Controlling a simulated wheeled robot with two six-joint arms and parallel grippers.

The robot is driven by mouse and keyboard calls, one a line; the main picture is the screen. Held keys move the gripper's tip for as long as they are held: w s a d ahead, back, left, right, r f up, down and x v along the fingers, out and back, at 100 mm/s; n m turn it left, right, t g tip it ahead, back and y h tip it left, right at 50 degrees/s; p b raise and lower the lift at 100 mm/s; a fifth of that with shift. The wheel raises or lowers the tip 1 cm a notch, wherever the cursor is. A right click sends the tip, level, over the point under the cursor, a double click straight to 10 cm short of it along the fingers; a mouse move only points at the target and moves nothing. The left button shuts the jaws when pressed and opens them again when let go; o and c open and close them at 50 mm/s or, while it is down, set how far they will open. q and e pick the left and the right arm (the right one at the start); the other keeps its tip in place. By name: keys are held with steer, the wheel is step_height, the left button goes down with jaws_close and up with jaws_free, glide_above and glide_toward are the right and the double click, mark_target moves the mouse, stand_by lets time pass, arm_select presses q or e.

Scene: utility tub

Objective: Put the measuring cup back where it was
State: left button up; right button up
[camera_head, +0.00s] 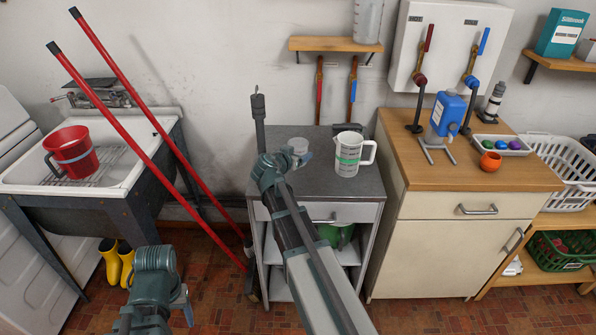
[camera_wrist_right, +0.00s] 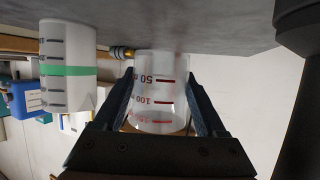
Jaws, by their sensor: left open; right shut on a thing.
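A small clear measuring cup with red marks (camera_wrist_right: 160,95) is between the fingers of my right gripper (camera_wrist_right: 162,105), which is shut on it. In the head view the cup (camera_head: 297,146) is at the grey cabinet top (camera_head: 318,185), left of a larger white jug with a green band (camera_head: 348,160). I cannot tell whether the cup's base touches the top. My right gripper (camera_head: 300,158) is partly hidden by its own wrist. My left gripper (camera_head: 184,304) is open and empty, low at the left, away from the cabinet.
The white jug also shows in the right wrist view (camera_wrist_right: 68,90), close beside the held cup. A wooden counter (camera_head: 460,170) stands to the right. Red-handled poles (camera_head: 125,110) lean by the sink at left. A shelf (camera_head: 335,44) hangs above. The cabinet's front is clear.

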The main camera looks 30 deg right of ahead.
step_height(320, 180, down, 4)
steer(key=b, duration=0.3)
steer(key=shift+r, duration=0.15)
steer(key=shift+b, duration=0.35)
steer(key=shift+f, duration=0.2)
steer(key=o, duration=1.4)
steer(key=shift+r, duration=0.1)
steer(key=shift+r, duration=0.1)
